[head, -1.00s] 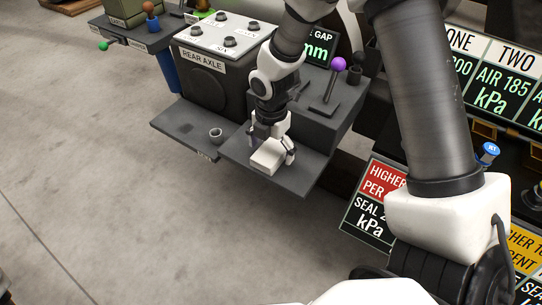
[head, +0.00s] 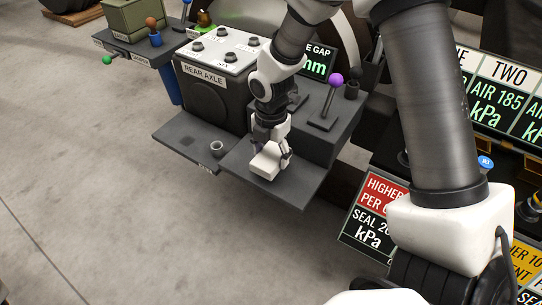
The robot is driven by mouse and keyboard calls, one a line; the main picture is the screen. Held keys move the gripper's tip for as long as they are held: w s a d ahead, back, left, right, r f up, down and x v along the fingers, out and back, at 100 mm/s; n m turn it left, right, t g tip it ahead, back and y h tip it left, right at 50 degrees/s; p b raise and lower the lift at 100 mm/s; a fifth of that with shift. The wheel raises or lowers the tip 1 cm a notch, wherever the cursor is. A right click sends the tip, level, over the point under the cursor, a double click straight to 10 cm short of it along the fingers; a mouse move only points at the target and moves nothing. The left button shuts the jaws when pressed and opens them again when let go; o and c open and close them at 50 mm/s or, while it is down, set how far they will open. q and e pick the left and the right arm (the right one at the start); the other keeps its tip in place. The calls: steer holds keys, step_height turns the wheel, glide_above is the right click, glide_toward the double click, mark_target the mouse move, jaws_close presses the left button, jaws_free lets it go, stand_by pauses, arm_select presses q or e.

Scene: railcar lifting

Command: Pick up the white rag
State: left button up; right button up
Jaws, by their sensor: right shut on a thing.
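The white rag (head: 265,166) is a small pale block-like bundle on the dark grey shelf (head: 290,192) in front of the control box. My right gripper (head: 270,153) points down over it, with its fingers on either side, shut on the rag. The rag's underside is hidden, so I cannot tell whether it still touches the shelf. My left gripper is not in view.
A small grey cup or ring (head: 217,149) sits on the shelf left of the rag. The REAR AXLE box (head: 213,92) stands behind it. A purple-knobbed lever (head: 336,79) rises to the right. Signs (head: 372,213) stand at right. The floor at left is clear.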

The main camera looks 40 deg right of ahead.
steer(key=s+a+r+b, duration=0.1)
steer(key=s+a+b, duration=0.3)
steer(key=s+a, duration=0.4)
steer(key=s, duration=0.5)
steer(key=shift+s+a+r+b, duration=0.2)
steer(key=shift+s+r+b, duration=0.15)
